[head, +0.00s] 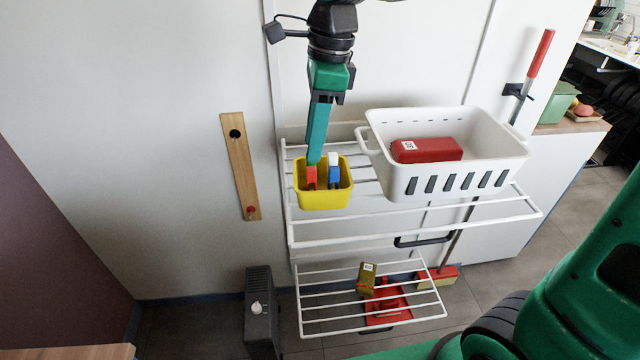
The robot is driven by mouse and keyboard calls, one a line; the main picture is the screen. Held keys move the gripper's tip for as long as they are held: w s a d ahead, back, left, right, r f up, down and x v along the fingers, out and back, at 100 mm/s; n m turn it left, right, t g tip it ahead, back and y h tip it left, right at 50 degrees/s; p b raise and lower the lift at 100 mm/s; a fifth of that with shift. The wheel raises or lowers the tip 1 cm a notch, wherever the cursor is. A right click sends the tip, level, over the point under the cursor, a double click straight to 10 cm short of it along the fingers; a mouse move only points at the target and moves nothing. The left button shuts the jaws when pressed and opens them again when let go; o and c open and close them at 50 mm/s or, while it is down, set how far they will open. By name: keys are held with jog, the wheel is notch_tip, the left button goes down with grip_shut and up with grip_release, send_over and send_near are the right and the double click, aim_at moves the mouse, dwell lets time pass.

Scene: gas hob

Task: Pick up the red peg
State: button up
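The red peg (311,177) stands in a small yellow basket (325,199) on the upper white rack. A blue-and-white peg (334,174) stands just to its right in the same basket. My gripper (314,160) points down from above, with its long teal end at the top of the red peg. I cannot tell whether it touches the peg or is behind it. The fingers overlap from this side, so their gap is hidden. The lower part of the peg is hidden by the basket wall.
A white basket (400,180) holding a red box (428,150) stands close on the right. A wooden board (236,160) with a red knob (251,210) is on the wall at left. A lower rack (320,320) carries a small yellowish box (367,278).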

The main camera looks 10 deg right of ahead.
aim_at(310, 180)
jog(key=shift+o, duration=0.4)
jog(key=shift+d, duration=0.25)
jog(key=shift+o, duration=0.2)
jog(key=f, duration=0.5)
jog(key=shift+s+a, duration=0.2)
jog(key=shift+a, duration=0.2)
jog(key=shift+w+f, duration=0.2)
jog(key=shift+f, duration=0.1)
jog(key=shift+s+a+f, duration=0.1)
jog(key=shift+a+f, duration=0.1)
jog(key=shift+f, duration=0.65)
jog(key=shift+s+a+f, duration=0.1)
jog(key=shift+a+f, duration=0.05)
jog(key=shift+f, duration=0.7)
jog(key=shift+s+a+f, duration=0.1)
jog(key=shift+a+f, duration=0.1)
jog(key=shift+f, duration=0.65)
grip_shut()
